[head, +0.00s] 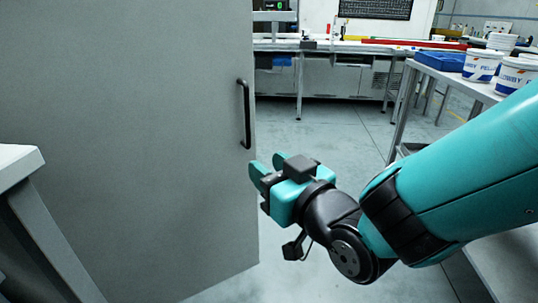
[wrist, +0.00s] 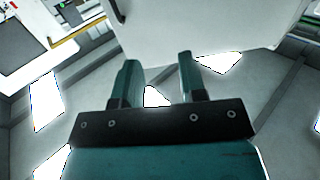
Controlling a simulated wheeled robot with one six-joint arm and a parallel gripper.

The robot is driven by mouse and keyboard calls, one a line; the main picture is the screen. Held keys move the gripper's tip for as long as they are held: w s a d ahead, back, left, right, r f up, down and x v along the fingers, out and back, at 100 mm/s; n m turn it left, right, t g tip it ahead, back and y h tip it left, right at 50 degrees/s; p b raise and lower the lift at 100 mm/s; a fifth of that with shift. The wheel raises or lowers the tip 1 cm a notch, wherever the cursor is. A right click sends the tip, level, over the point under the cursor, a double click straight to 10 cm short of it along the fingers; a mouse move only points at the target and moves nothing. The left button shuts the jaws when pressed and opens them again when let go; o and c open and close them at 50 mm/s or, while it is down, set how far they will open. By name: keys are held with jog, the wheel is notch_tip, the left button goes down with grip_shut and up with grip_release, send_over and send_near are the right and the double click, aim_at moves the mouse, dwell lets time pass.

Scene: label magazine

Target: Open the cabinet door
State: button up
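The cabinet door (head: 130,130) is a large plain grey panel filling the left of the head view. Its black bar handle (head: 245,113) is upright near the panel's right edge. The cabinet's inside is not in view, and I cannot tell how far the door stands open. My gripper (head: 264,168) is just below the handle, by the door's right edge, and is not around the handle. In the wrist view its two teal fingers (wrist: 158,62) are apart with nothing between them. The pale door panel (wrist: 215,25) is ahead of them, with a dark bar, likely the handle (wrist: 116,11), at upper left.
A grey-white ledge (head: 18,165) juts in at the left edge. A table (head: 450,78) with a blue tray (head: 440,61) and white tubs (head: 481,66) stands at right. A long workbench (head: 335,75) runs along the back. The floor (head: 330,130) between is clear.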

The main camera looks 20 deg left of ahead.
jog(key=shift+w+a, duration=0.4)
jog(key=shift+a, duration=0.2)
grip_shut()
jog(key=c, duration=0.6)
grip_release()
jog(key=shift+c, duration=0.2)
jog(key=o, duration=0.6)
jog(key=shift+o, duration=0.2)
